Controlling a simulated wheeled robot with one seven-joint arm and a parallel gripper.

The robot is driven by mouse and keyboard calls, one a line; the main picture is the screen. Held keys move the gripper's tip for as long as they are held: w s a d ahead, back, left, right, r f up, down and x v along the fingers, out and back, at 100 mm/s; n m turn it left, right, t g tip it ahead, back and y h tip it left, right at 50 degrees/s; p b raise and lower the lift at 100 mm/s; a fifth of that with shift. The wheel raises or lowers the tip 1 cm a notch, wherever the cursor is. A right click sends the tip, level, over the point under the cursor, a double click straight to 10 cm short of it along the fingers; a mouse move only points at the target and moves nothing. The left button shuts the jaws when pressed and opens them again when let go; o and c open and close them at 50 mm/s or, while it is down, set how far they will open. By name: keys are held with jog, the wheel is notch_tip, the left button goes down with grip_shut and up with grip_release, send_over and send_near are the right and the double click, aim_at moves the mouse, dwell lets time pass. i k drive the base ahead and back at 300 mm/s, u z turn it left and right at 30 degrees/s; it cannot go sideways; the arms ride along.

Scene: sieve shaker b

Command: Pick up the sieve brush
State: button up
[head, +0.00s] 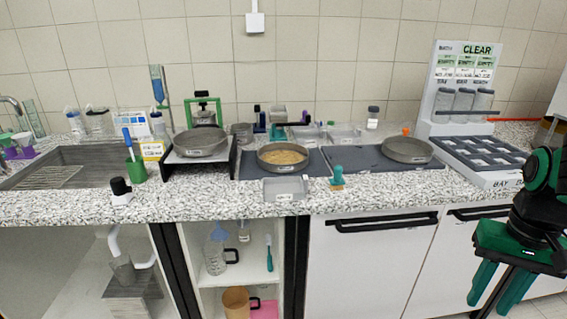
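A small teal knobbed tool (337,176) stands upright near the front edge of the counter; it looks like the sieve brush, but its bristles are too small to make out. A long teal-handled tool (268,252) is upright in the open shelf below the counter and also looks brush-like. My gripper (488,306), with green fingers, hangs at the lower right in front of the white cabinet. Its fingers are apart with nothing between them, well right of and below both tools.
Near the small tool are a grey tray (285,188), a sieve pan with tan grains (283,157) and an empty-looking pan (407,150) on dark mats. A rack (484,158) stands at the right. The counter's front edge (390,200) lies between my gripper and the tool.

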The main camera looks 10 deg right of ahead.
aim_at(337, 183)
jog(key=k, duration=0.45)
jog(key=z, duration=0.75)
jog(key=i, duration=1.8)
jog(key=u, duration=0.3)
